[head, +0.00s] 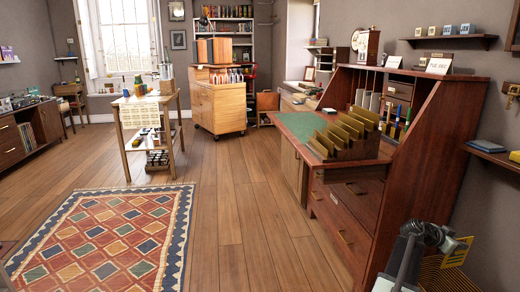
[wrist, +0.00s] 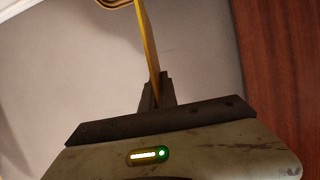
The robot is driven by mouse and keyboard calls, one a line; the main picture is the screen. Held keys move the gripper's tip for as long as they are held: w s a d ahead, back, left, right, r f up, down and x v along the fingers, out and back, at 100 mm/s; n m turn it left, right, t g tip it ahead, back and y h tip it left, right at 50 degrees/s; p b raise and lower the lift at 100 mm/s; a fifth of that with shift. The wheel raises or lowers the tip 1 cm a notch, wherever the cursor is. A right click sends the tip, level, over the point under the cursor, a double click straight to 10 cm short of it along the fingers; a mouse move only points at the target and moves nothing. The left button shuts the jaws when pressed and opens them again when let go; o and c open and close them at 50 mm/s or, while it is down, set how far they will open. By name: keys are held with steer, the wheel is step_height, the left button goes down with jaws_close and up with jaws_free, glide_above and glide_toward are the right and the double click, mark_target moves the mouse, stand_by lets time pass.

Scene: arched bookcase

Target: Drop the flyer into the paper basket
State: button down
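The flyer (head: 459,252) is a thin yellow sheet with a dark mark, at the lower right of the head view. In the wrist view the flyer (wrist: 146,42) shows nearly edge-on, standing out from between the fingers. My gripper (head: 441,243) is shut on it; its dark fingers also show in the wrist view (wrist: 156,90). The paper basket (head: 446,276) looks like a yellow wire one, low beside the desk and below the flyer, partly hidden by my arm. Yellow wire, likely its rim (wrist: 113,3), shows at the top of the wrist view.
A reddish wooden desk (head: 345,218) with a slatted sorter (head: 345,140) stands just left of my arm. The grey wall (head: 490,215) is close on the right, with a shelf (head: 495,158) above. Open wooden floor (head: 235,215) lies left of the desk.

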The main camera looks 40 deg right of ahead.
mark_target(455, 258)
steer(key=shift+f, duration=0.1)
step_height(455, 258, down, 6)
steer(key=b, duration=0.6)
steer(key=c, duration=1.6)
jaws_free()
steer(key=shift+w+a+r, duration=0.1)
steer(key=shift+r, duration=0.1)
steer(key=p+v, duration=0.3)
steer(key=v, duration=0.4)
steer(key=shift+w+a+r, duration=0.1)
steer(key=shift+w+a, duration=0.05)
steer(key=shift+a, duration=0.1)
